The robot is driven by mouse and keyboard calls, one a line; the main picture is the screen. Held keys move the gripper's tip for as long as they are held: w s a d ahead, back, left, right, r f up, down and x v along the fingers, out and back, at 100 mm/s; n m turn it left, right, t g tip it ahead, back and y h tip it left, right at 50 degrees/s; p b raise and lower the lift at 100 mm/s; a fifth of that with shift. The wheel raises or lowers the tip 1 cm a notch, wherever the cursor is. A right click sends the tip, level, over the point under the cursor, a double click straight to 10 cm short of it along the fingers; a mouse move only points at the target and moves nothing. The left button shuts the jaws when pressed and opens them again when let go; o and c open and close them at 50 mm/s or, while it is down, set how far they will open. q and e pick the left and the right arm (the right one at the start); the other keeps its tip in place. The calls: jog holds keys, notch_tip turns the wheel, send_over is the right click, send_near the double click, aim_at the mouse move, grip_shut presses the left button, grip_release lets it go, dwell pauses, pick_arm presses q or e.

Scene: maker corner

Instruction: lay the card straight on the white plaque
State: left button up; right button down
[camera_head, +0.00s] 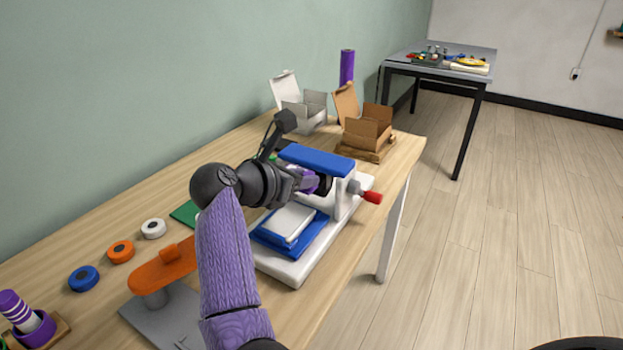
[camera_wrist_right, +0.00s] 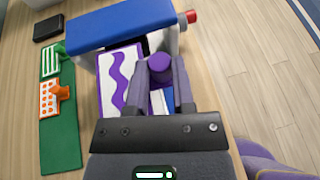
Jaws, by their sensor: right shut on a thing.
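The white plaque (camera_head: 289,221) lies in a blue holder (camera_head: 262,240) on the white base of a press, beside its blue-topped arm. My right gripper (camera_head: 318,183) is shut on the purple knob (camera_wrist_right: 159,66) of the card. The card (camera_wrist_right: 118,82), white with a purple wave, shows left of my fingers in the right wrist view. In the head view my gripper hides most of it. The card is near the press arm; its exact height over the plaque I cannot tell. The right wrist view shows only slivers of plaque and holder between my fingers. My left gripper is out of view.
The press (camera_head: 317,160) has a red-ended handle (camera_head: 372,197) on its right. A green mat (camera_wrist_right: 60,145) holds a green card (camera_wrist_right: 52,60) and an orange card (camera_wrist_right: 48,97). Open white (camera_head: 305,112) and brown (camera_head: 367,132) boxes stand behind. Coloured rolls and an orange-topped stand are nearer.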

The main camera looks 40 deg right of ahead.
jog(key=shift+s+a+f+b, duration=0.1)
jog(key=shift+s+f+b, duration=0.15)
jog(key=shift+f, duration=0.3)
jog(key=shift+s+a+f+b, duration=0.15)
jog(key=shift+f+b, duration=0.15)
jog(key=shift+f, duration=0.25)
notch_tip(320, 180, down, 5)
jog(key=b, duration=0.3)
jog(key=shift+f+n, duration=0.15)
jog(key=shift+n, duration=0.15)
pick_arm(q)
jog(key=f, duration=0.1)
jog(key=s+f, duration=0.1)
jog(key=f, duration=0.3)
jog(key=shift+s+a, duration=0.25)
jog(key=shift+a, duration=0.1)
pick_arm(e)
jog(key=shift+t, duration=0.3)
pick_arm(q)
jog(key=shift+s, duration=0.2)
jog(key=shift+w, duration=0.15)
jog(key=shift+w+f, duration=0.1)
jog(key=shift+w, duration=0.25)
